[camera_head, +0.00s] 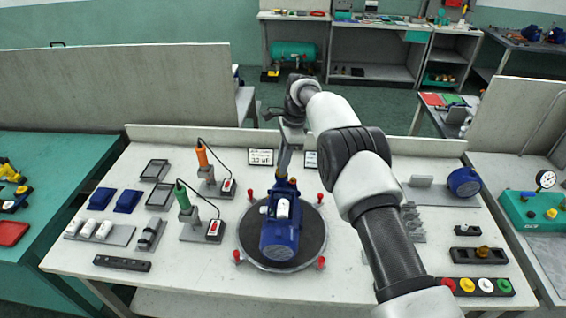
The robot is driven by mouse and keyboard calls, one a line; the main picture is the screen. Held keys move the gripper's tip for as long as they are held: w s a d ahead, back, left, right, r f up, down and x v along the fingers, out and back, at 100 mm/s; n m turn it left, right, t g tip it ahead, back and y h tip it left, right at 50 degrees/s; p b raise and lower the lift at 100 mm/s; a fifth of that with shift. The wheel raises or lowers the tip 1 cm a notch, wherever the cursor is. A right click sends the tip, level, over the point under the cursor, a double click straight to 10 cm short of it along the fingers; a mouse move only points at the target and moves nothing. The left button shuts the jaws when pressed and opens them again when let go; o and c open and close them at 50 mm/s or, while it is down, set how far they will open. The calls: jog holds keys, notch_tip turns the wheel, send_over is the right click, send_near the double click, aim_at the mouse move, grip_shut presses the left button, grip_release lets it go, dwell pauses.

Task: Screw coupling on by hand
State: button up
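A blue pump (280,237) with a white label sits on a round dark turntable (313,235) in the middle of the bench. My gripper (283,176) points down at the pump's far end from behind it. Its tip is at or just above a blue upright part of the pump; I cannot tell whether they touch. The fingers are too small and partly hidden to show whether they are open or shut. I cannot make out a coupling for certain; a small brass-coloured piece (483,251) sits on a dark block at the right.
Red-topped pegs ring the turntable. Orange (202,156) and green (182,195) corded screwdrivers stand in holders to the left, near blue trays (127,200). Coloured buttons (484,286) sit front right. Another blue part (464,181) lies back right. The front middle bench is clear.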

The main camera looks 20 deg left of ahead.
grip_shut()
jog(key=m, duration=0.3)
jog(key=shift+s+m+b, duration=0.15)
jog(key=shift+m+b, duration=0.15)
jog(key=shift+b, duration=0.05)
jog(key=shift+s+m+t, duration=0.1)
jog(key=shift+m+t, duration=0.3)
jog(key=shift+m, duration=0.4)
jog(key=shift+f+m, duration=0.1)
jog(key=shift+m, duration=0.8)
jog(key=shift+s+m+t, duration=0.1)
jog(key=shift+m+t, duration=0.2)
jog(key=shift+m, duration=0.7)
jog(key=shift+m+p, duration=0.3)
jog(key=shift+m, duration=0.4)
